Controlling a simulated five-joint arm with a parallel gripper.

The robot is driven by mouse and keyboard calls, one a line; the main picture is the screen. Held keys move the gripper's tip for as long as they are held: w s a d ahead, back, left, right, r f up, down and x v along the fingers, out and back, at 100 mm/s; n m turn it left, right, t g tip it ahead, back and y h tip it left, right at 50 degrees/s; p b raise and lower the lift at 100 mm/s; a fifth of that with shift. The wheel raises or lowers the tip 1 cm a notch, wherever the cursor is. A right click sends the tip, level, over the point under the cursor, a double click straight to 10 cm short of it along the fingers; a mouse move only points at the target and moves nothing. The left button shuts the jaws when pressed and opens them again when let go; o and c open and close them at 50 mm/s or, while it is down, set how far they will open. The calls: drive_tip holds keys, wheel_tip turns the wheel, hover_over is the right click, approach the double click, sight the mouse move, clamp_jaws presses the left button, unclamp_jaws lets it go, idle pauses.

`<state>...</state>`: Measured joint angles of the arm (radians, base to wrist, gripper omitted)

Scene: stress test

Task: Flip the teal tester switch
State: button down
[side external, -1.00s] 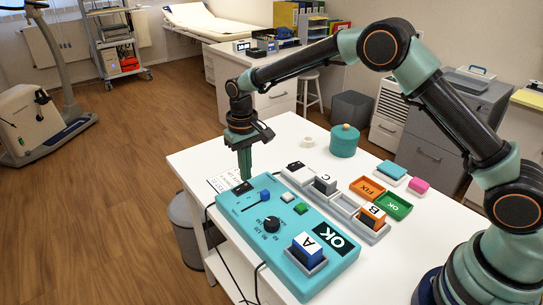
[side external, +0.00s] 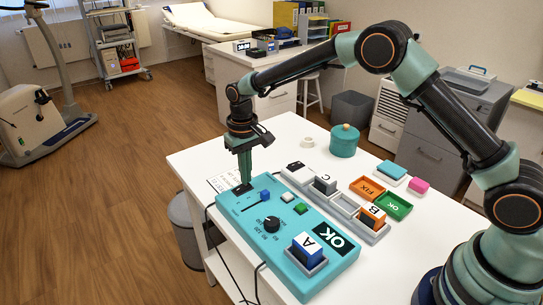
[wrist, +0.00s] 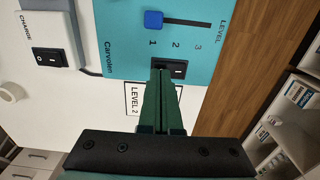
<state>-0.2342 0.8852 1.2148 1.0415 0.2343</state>
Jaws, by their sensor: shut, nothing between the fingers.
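The teal tester (side external: 325,252) lies on the white table, with a dial, a blue slider (side external: 265,196) and a block marked A on it. Its black rocker switch (side external: 236,190) is at the corner near my gripper (side external: 245,182). In the wrist view the switch (wrist: 180,69) sits beside the level scale, partly hidden by my gripper (wrist: 161,72). The blue slider (wrist: 153,19) is at level 1 there. My green fingers are together and empty, pointing down at the switch. I cannot tell whether they touch it.
A LEVEL 2 card (wrist: 133,98) lies by the tester's edge. Orange and green trays (side external: 398,206) and a round teal pot (side external: 344,142) are farther off.

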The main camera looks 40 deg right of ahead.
drive_tip(key=shift+f, duration=0.5)
drive_tip(key=shift+r, duration=3.5)
drive_tip(key=s+d+r+t, duration=0.3)
drive_tip(key=s+d+r, duration=0.4)
drive_tip(key=s+r, duration=0.45)
drive_tip(key=s+d+r+t, duration=0.1)
drive_tip(key=s+d, duration=0.4)
drive_tip(key=s, duration=0.6)
drive_tip(key=shift+s+t, duration=0.15)
drive_tip(key=shift+t, duration=0.65)
drive_tip(key=shift+d+r, duration=0.1)
